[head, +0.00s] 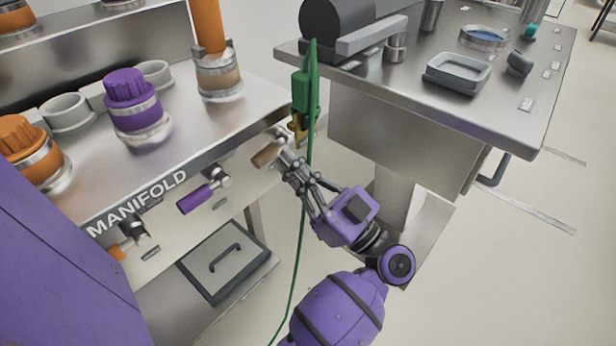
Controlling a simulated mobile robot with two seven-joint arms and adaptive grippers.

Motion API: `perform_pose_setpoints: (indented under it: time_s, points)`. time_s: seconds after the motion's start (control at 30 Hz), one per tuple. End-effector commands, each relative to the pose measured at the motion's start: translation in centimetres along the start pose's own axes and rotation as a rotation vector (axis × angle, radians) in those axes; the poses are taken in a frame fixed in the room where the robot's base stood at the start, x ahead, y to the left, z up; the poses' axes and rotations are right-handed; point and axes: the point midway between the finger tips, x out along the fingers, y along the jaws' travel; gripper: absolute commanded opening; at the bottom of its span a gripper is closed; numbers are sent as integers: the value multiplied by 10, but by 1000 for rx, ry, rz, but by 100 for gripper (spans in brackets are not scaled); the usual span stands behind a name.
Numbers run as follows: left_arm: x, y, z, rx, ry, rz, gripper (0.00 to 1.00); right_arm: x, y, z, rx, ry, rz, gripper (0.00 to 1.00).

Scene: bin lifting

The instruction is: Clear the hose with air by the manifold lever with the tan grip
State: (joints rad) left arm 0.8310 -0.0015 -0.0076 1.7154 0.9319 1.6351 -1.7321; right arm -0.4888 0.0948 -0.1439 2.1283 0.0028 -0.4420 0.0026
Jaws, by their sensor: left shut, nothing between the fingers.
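The manifold (160,215) is the front panel of the steel bench at left, marked MANIFOLD. The lever with the tan grip (266,155) is at its right end, its grip pointing down-left from its metal pivot. Levers with a purple grip (195,200) and an orange grip (118,253) sit further left. The green hose (301,240) hangs from a green fitting with a brass part, just right of the tan lever, and passes by my gripper. My left gripper (291,165) is shut and empty, its fingertips close beside the tan grip; I cannot tell if they touch. My right gripper is out of view.
Purple (136,105) and orange (30,152) capped fittings and grey cups (68,113) stand on the bench. A grey handled lid (224,258) is below. A second steel table (470,95) with a tray (457,72) stands at right. Open floor lies at lower right.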

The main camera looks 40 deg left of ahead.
Motion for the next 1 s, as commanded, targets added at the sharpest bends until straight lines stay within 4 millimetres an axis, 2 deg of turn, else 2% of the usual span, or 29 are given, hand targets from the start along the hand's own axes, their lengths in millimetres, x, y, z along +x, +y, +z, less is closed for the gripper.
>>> perform_pose_setpoints:
  time_s: [0.1,0.3,1.0]
  points:
    - [19,0,0,-3,3,-1,0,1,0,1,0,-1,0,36]
    - [34,0,0,-2,2,1,0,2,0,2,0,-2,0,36]
    - [41,-2,6,-41,0,-23,0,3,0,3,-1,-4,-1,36]
